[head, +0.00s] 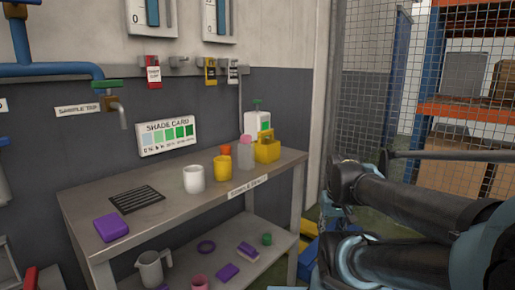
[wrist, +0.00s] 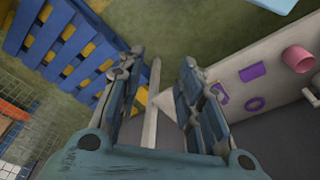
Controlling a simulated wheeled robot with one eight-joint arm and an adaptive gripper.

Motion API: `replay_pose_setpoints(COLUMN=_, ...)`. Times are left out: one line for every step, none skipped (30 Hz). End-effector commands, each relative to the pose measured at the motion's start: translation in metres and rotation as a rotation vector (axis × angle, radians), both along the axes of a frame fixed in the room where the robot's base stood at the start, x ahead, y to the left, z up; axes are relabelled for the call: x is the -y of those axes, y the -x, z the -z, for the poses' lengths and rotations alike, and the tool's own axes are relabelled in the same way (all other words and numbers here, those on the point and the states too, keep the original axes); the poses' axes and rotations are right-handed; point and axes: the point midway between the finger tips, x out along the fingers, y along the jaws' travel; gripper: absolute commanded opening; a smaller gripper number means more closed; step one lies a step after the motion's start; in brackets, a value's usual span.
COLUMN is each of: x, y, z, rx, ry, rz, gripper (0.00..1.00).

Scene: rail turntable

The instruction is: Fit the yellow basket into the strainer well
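The yellow basket (head: 267,149) stands upright with its handle up, near the right end of the bench top (head: 170,220) in the head view. I cannot make out a strainer well for certain; a dark slotted grate (head: 136,199) lies in the left part of the bench top. My gripper (wrist: 161,60) is open and empty in the wrist view, with a pale bench leg (wrist: 152,105) showing beyond its fingers. The basket does not show in the wrist view. In the head view my arm is at the right, apart from the basket.
A white cup (head: 194,179), a yellow cup (head: 222,177), a pink-topped bottle (head: 245,150) and a purple block (head: 111,227) stand on the bench. The lower shelf (wrist: 265,75) holds several small items. A blue pallet (wrist: 65,45) lies on the floor. A mesh fence (head: 375,80) stands behind.

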Motion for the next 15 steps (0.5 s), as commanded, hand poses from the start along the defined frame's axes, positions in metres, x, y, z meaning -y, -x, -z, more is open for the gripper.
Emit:
replay_pose_setpoints(x=0.0, y=0.0, z=0.0, rx=0.0, ry=0.0, rz=0.0, gripper=0.33)
replay_pose_setpoints(x=0.0, y=0.0, z=0.0, rx=0.0, ry=0.0, rz=0.0, gripper=0.33)
replay_pose_setpoints(x=0.0, y=0.0, z=0.0, rx=0.0, ry=0.0, rz=0.0, gripper=0.33)
replay_pose_setpoints(x=0.0, y=0.0, z=0.0, rx=0.0, ry=0.0, rz=0.0, gripper=0.33)
replay_pose_setpoints(x=0.0, y=0.0, z=0.0, rx=0.0, ry=0.0, rz=0.0, gripper=0.33)
replay_pose_setpoints(x=0.0, y=0.0, z=0.0, rx=0.0, ry=0.0, rz=0.0, gripper=0.33)
replay_pose_setpoints(x=0.0, y=0.0, z=0.0, rx=0.0, ry=0.0, rz=0.0, gripper=0.33)
replay_pose_setpoints(x=0.0, y=0.0, z=0.0, rx=0.0, ry=0.0, rz=0.0, gripper=0.33)
replay_pose_setpoints(x=0.0, y=0.0, z=0.0, rx=0.0, ry=0.0, rz=0.0, gripper=0.33)
replay_pose_setpoints(x=0.0, y=0.0, z=0.0, rx=0.0, ry=0.0, rz=0.0, gripper=0.33)
replay_pose_setpoints(x=0.0, y=0.0, z=0.0, rx=0.0, ry=0.0, rz=0.0, gripper=0.38)
replay_pose_setpoints(x=0.0, y=0.0, z=0.0, rx=0.0, ry=0.0, rz=-0.001, gripper=0.47)
replay_pose_setpoints(x=0.0, y=0.005, z=-0.005, rx=0.008, ry=0.0, rz=-0.002, gripper=0.54)
replay_pose_setpoints(x=-0.001, y=0.007, z=-0.008, rx=0.01, ry=0.001, rz=-0.006, gripper=0.61)
replay_pose_setpoints(x=-0.001, y=0.005, z=-0.013, rx=0.009, ry=0.001, rz=-0.012, gripper=0.7)
